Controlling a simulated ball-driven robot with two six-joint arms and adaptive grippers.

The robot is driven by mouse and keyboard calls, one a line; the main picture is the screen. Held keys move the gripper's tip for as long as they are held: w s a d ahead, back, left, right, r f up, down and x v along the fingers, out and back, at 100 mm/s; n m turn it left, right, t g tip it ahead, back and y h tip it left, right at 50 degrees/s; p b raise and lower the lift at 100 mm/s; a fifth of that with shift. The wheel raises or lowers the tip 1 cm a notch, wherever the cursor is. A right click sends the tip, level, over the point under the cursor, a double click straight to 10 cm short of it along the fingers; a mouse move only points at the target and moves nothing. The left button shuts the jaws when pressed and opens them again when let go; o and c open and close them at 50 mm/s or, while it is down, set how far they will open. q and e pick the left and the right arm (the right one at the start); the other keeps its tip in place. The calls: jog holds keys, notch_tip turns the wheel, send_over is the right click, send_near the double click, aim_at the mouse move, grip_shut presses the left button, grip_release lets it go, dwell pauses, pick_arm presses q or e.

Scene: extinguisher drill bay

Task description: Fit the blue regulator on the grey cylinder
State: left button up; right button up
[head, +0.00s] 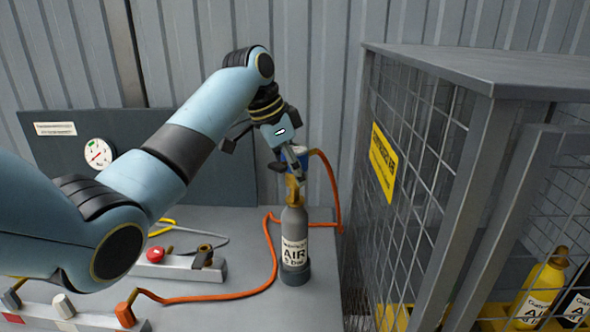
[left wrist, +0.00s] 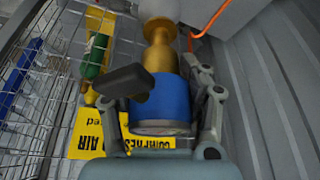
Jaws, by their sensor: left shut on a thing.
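The grey cylinder (head: 294,243), labelled AIR, stands upright on the grey bench (head: 215,225). The blue regulator (head: 300,157) is above the cylinder's neck, partly hidden by my left gripper (head: 290,160). In the left wrist view, my left gripper (left wrist: 168,95) is shut around the blue body of the regulator (left wrist: 162,100), a finger on each side. A brass part (left wrist: 160,45) extends from the blue body toward the pale cylinder top. Brass also shows right above the cylinder in the head view. I cannot tell whether the regulator is seated. My right gripper is not in view.
An orange hose (head: 272,262) crosses the bench and loops up behind the cylinder. A mesh cage (head: 455,150) with a yellow sign (head: 383,160) stands close on the right, with a yellow cylinder (head: 538,292) inside.

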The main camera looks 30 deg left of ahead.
aim_at(295, 186)
pick_arm(q)
jog(key=shift+f, duration=0.1)
jog(key=shift+f, duration=0.95)
dwell(0.4)
jog(key=shift+p, duration=0.35)
jog(key=shift+f+b, duration=0.3)
jog(key=shift+f, duration=0.5)
dwell(0.4)
jog(key=o, duration=1.4)
jog(key=v, duration=1.2)
